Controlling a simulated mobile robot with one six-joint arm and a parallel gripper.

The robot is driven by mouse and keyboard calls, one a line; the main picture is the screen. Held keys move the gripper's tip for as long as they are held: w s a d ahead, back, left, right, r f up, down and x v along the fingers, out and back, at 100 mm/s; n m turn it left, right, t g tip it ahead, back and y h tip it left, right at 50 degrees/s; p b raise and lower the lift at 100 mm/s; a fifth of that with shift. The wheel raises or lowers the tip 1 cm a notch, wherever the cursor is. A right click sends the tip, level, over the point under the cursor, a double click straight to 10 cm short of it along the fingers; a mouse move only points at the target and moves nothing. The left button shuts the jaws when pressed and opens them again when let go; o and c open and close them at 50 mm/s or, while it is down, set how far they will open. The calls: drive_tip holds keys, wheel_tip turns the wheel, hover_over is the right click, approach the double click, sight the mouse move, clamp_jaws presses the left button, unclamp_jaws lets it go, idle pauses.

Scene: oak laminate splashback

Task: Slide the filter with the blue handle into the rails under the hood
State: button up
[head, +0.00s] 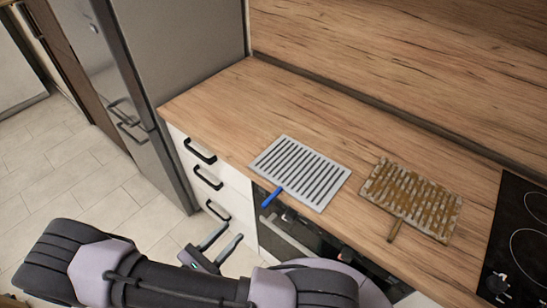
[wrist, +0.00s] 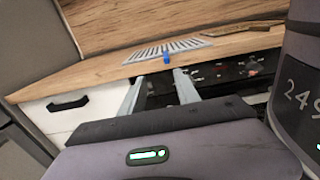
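The filter with the blue handle (head: 300,172) is a clean, light grey slotted panel lying flat on the wooden counter. Its blue handle (head: 272,197) sticks out over the counter's front edge. In the wrist view the filter (wrist: 182,46) lies beyond my fingers, with its blue handle (wrist: 166,57) towards me. My gripper (head: 226,237) is open and empty, in front of the drawers and below counter level, apart from the handle. Its two fingers (wrist: 157,82) show spread apart in the wrist view. The hood and its rails are not in view.
A brown, dirty filter (head: 412,197) with a brownish handle lies to the right on the counter (head: 220,97). A black hob (head: 520,240) is at the far right. A fridge (head: 185,80) stands at the left; drawers with black handles (head: 208,178) are below the counter.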

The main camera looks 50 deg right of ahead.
drive_tip(key=b, duration=0.2)
approach(269, 201)
drive_tip(key=w+d, duration=0.2)
drive_tip(key=d, duration=0.5)
drive_tip(key=d+f+b, duration=0.1)
drive_tip(key=d, duration=0.2)
drive_tip(key=shift+s+d+f, duration=0.15)
drive_tip(key=shift+s+d, duration=0.15)
drive_tip(key=shift+d, duration=0.1)
drive_tip(key=shift+a, duration=0.1)
drive_tip(key=shift+c, duration=0.2)
clamp_jaws()
